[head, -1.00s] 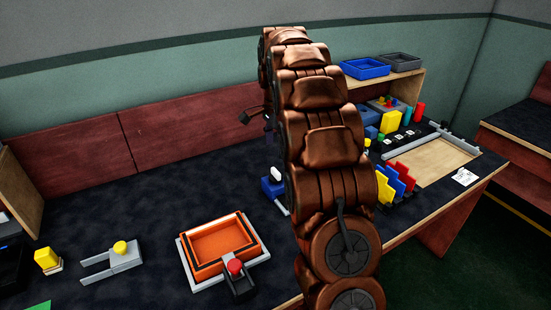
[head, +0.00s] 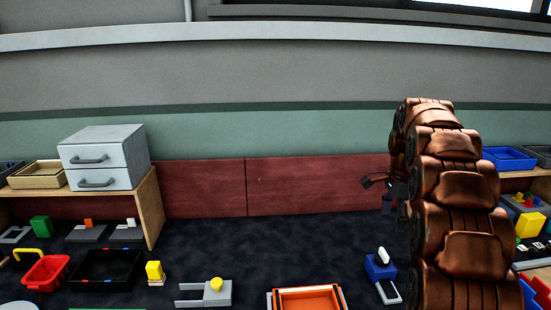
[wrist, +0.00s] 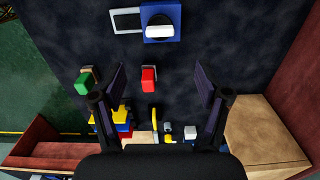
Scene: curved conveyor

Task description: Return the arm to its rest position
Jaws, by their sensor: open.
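My copper-coloured arm rises at the right of the head view, arched with its far end over the dark table. My gripper (wrist: 160,82) is open, with two dark fingers spread wide and nothing between them. In the head view the gripper (head: 388,195) is small, dark and partly hidden by the arm, above the table. In the wrist view a red block on a light base (wrist: 149,78) lies beyond the fingertips, apart from them. A blue device with a white knob (wrist: 160,22) lies at the top there.
The blue device also shows in the head view (head: 380,268), close left of my arm. An orange tray (head: 308,298), a grey fixture with a yellow knob (head: 208,292) and a red bin (head: 46,270) stand on the table. A grey drawer unit (head: 104,157) sits on a shelf at left.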

